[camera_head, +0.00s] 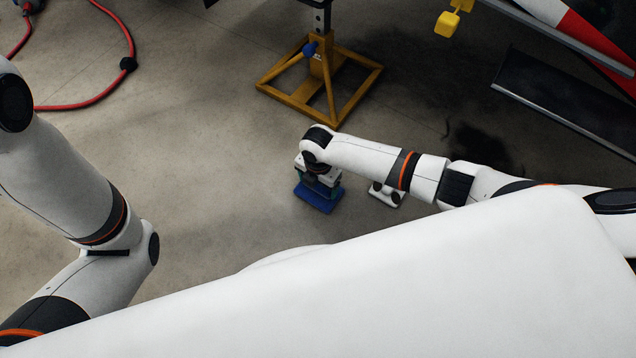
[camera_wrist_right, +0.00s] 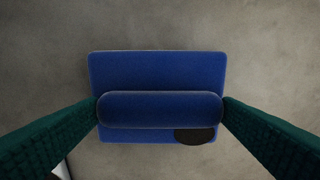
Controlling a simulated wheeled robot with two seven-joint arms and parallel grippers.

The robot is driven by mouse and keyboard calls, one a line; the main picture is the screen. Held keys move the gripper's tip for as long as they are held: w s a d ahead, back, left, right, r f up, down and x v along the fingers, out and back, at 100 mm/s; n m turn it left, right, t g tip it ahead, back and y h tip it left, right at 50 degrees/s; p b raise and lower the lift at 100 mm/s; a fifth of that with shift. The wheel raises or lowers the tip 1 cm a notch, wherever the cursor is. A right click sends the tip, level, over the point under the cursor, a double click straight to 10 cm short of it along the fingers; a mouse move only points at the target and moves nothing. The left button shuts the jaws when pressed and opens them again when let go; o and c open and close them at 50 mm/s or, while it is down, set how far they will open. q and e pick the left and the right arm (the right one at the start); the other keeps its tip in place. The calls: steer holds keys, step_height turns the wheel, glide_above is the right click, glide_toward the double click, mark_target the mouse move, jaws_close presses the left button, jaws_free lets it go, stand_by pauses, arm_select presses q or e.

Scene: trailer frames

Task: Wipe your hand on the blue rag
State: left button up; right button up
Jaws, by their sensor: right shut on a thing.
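The blue rag (camera_head: 316,197) shows in the head view below my right gripper (camera_head: 320,182). In the right wrist view the blue rag (camera_wrist_right: 160,68) is a flat rectangle with a raised rounded roll across it. My right gripper's two green textured fingers (camera_wrist_right: 160,110) press on the two ends of this roll, so the gripper is shut on the rag. A dark oval spot marks the rag's lower right part. Whether the rag touches the floor is unclear. My left arm enters at the left, but its gripper is out of view.
A yellow-brown metal stand (camera_head: 322,85) is on the concrete floor behind the rag. A red hose (camera_head: 95,105) lies at the upper left. A dark panel (camera_head: 560,100) and red-white bar fill the upper right. The floor left of the rag is clear.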

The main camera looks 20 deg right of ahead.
steer(key=shift+f, duration=0.1)
steer(key=o, duration=0.8)
